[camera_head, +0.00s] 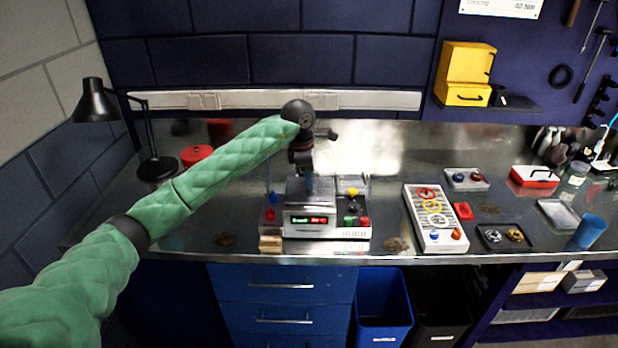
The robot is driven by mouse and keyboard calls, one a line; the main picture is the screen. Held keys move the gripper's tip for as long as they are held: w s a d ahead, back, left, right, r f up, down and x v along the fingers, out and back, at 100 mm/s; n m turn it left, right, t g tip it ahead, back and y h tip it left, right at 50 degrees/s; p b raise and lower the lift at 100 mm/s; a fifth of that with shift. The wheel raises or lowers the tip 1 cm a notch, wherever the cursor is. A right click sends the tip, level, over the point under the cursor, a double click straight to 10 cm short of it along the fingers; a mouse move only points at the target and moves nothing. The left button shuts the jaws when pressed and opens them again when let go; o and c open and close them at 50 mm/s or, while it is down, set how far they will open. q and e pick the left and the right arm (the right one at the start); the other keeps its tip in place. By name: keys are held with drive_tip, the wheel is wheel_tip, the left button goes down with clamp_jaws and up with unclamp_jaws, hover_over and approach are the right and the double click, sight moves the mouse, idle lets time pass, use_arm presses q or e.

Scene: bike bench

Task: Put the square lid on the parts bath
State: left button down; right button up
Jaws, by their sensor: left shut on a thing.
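The parts bath (311,220) appears to be the grey box with a red and green display, near the front edge of the steel bench. A grey square plate (297,194), which looks like the square lid, is at the top of the box. My left gripper (308,177) points down directly above it, shut on a small blue upright part that seems to be the lid's handle. The gripper hides part of the plate. I cannot tell whether the plate rests on the bath or hangs just above it. My right gripper is not in view.
Red, blue, yellow and green small parts flank the bath. A white tray with rings (435,234), a dark tray (505,237) and a blue cup (589,232) stand to the right. A black lamp (97,103) and a red round container (197,155) are at the left.

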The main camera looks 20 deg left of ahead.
use_arm(q)
drive_tip(key=shift+b, duration=0.4)
idle(0.6)
drive_tip(key=shift+b, duration=0.45)
drive_tip(key=shift+f+b, duration=0.55)
idle(0.8)
drive_tip(key=c, duration=1.1)
unclamp_jaws()
